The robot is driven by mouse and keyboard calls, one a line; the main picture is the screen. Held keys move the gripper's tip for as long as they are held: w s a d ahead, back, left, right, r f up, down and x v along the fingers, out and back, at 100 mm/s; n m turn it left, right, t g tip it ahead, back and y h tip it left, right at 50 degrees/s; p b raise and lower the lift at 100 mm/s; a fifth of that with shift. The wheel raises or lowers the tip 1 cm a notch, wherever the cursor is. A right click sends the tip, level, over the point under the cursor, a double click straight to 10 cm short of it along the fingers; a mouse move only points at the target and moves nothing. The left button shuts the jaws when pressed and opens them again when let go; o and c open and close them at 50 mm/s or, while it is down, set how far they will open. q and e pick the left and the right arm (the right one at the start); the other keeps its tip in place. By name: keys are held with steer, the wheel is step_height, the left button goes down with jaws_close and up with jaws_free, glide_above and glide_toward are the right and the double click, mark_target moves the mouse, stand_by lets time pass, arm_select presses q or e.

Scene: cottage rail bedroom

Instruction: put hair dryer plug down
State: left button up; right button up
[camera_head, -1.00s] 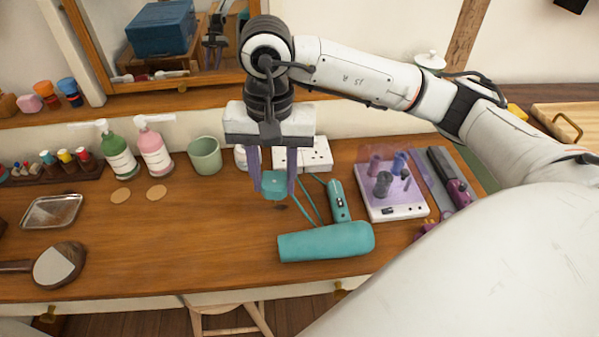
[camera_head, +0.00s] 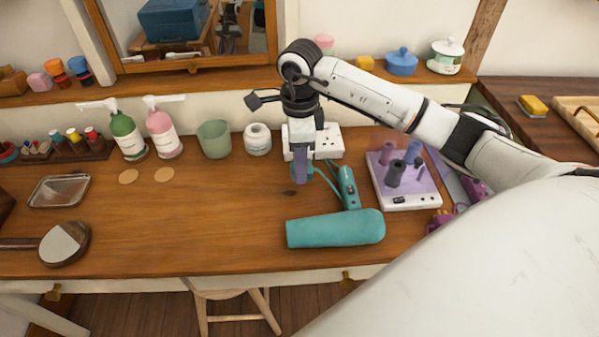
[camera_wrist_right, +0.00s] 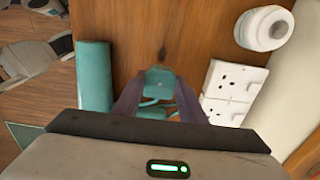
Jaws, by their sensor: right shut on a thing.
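The teal hair dryer (camera_head: 335,229) lies on the wooden dressing table; its barrel also shows in the wrist view (camera_wrist_right: 94,76). My right gripper (camera_head: 301,180) points down just behind the dryer, in front of the white socket block (camera_head: 331,143). It is shut on the teal hair dryer plug (camera_wrist_right: 158,82), which sits between the fingertips in the wrist view. The fingers mostly hide the plug in the head view. A teal cord runs from it towards the dryer's handle. I cannot tell whether the plug touches the tabletop. My left gripper is not in view.
A white jar (camera_head: 257,140) and a green cup (camera_head: 214,139) stand left of the socket block. A tray with purple items (camera_head: 407,202) is to the right. A hand mirror (camera_head: 63,244) lies at the left. The table's middle left is clear.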

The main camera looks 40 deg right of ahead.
step_height(320, 180, down, 4)
steer(key=shift+r, duration=0.15)
steer(key=shift+f+b, duration=0.4)
steer(key=shift+f, duration=0.2)
steer(key=o, duration=1.1)
steer(key=shift+c, duration=0.2)
steer(key=shift+r, duration=0.1)
